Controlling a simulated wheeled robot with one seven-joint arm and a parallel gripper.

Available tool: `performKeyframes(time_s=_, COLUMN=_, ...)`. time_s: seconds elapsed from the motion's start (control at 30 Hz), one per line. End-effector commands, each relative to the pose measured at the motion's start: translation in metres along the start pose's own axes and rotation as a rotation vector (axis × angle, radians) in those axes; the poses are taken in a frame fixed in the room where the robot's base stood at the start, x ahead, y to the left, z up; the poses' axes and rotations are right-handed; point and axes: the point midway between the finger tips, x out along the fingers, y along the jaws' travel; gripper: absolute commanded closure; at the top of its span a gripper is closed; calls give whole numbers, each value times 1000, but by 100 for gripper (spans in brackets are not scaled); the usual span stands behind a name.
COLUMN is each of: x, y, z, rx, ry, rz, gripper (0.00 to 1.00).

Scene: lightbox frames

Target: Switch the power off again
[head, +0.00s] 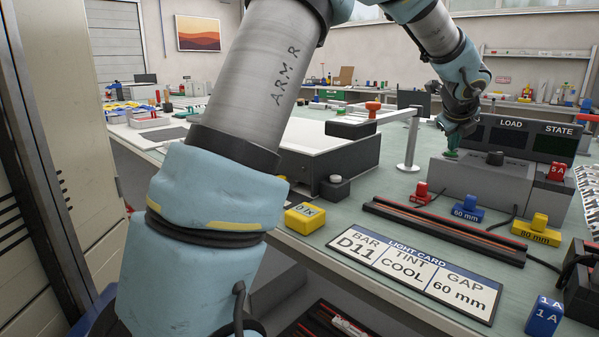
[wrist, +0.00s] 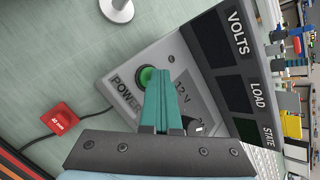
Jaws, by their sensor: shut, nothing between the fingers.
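The power supply is a grey box (head: 500,182) at the right of the bench in the head view. In the wrist view its round green button (wrist: 146,76) sits in a dark ring beside the word POWER. A dial (wrist: 197,127) marked 12 V is right of it, partly hidden by my fingers. My gripper (wrist: 157,72) has its teal fingers shut and empty, with the tips overlapping the button's right edge; I cannot tell whether they touch. In the head view my gripper (head: 451,153) points down at the box's left end. The VOLTS, LOAD and STATE windows (wrist: 231,88) look dark.
A light card (head: 415,268) lies at the bench's front edge. Behind it is a dark rail (head: 445,228). Red, blue and yellow tagged blocks (head: 466,208) stand before the supply. A white-topped box (head: 325,150) and a metal post (head: 411,140) stand to the left.

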Motion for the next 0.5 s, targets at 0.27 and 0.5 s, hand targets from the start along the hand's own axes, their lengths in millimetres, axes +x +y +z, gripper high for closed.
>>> performKeyframes(time_s=0.27, x=-4, y=-3, z=2, rx=0, ry=1, rz=1, gripper=100)
performKeyframes(time_s=0.5, x=-6, y=-5, z=4, rx=0, ry=0, rz=0, gripper=100)
